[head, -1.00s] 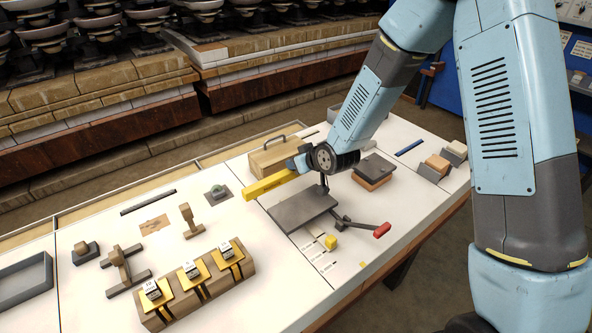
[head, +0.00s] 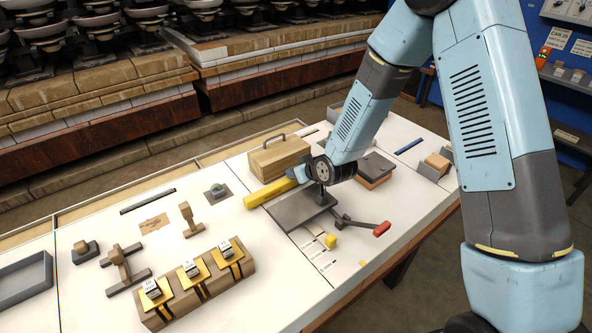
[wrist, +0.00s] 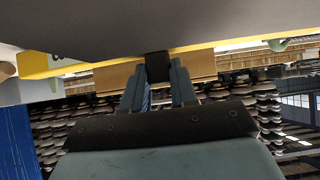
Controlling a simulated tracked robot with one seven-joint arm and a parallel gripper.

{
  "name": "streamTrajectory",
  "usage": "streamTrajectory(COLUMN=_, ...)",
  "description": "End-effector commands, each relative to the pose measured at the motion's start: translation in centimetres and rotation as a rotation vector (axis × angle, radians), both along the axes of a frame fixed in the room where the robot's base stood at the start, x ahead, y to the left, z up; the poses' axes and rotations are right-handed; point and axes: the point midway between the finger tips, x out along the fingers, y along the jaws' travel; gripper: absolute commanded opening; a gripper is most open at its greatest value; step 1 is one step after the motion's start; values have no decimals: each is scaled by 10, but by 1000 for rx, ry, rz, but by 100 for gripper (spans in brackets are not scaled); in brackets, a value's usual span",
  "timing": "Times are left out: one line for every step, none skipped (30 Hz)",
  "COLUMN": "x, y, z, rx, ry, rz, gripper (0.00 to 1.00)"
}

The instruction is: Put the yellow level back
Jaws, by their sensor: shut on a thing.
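The yellow level (head: 268,193) is a long bar at the back left edge of the dark grey plate (head: 290,213) on the white table. My gripper (head: 301,171) is shut on the level near its right end, reaching in from the right. The level sits low beside the wooden box. I cannot tell whether it touches the plate or table. In the wrist view, the yellow level (wrist: 38,64) runs across the top, and my gripper's fingers (wrist: 158,72) meet it in the middle. A grey surface hides part of the level there.
A wooden box with a handle (head: 278,158) stands just behind the level. A red-handled clamp (head: 362,224) and a small yellow block (head: 331,241) lie in front of the plate. A wooden block with labelled yellow pieces (head: 205,281) lies front left. An orange-brown block (head: 373,182) stands right.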

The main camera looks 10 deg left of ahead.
Motion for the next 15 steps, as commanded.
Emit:
streamTrajectory(x=0, y=0, z=-1, rx=1, ry=-1, rz=0, gripper=0)
streamTrajectory(x=0, y=0, z=-1, rx=1, ry=-1, rz=0, gripper=0)
streamTrajectory(x=0, y=0, z=-1, rx=1, ry=-1, rz=0, gripper=0)
streamTrajectory(x=0, y=0, z=-1, rx=0, ry=-1, rz=1, gripper=0)
streamTrajectory(x=0, y=0, z=-1, rx=0, ry=0, rz=0, gripper=30)
streamTrajectory(x=0, y=0, z=-1, rx=0, ry=0, rz=0, gripper=34)
streamTrajectory(x=0, y=0, z=-1, rx=0, ry=0, rz=0, gripper=37)
streamTrajectory(x=0, y=0, z=-1, rx=0, ry=0, rz=0, gripper=40)
streamTrajectory(x=0, y=0, z=-1, rx=0, ry=0, rz=0, gripper=44)
streamTrajectory(x=0, y=0, z=-1, rx=0, ry=0, rz=0, gripper=46)
streamTrajectory(x=0, y=0, z=-1, rx=0, ry=0, rz=1, gripper=49)
streamTrajectory(x=0, y=0, z=-1, rx=0, ry=0, rz=1, gripper=53)
streamTrajectory(x=0, y=0, z=-1, rx=0, ry=0, rz=1, gripper=53)
streamTrajectory(x=0, y=0, z=-1, rx=0, ry=0, rz=1, gripper=53)
streamTrajectory(x=0, y=1, z=-1, rx=0, ry=0, rz=1, gripper=53)
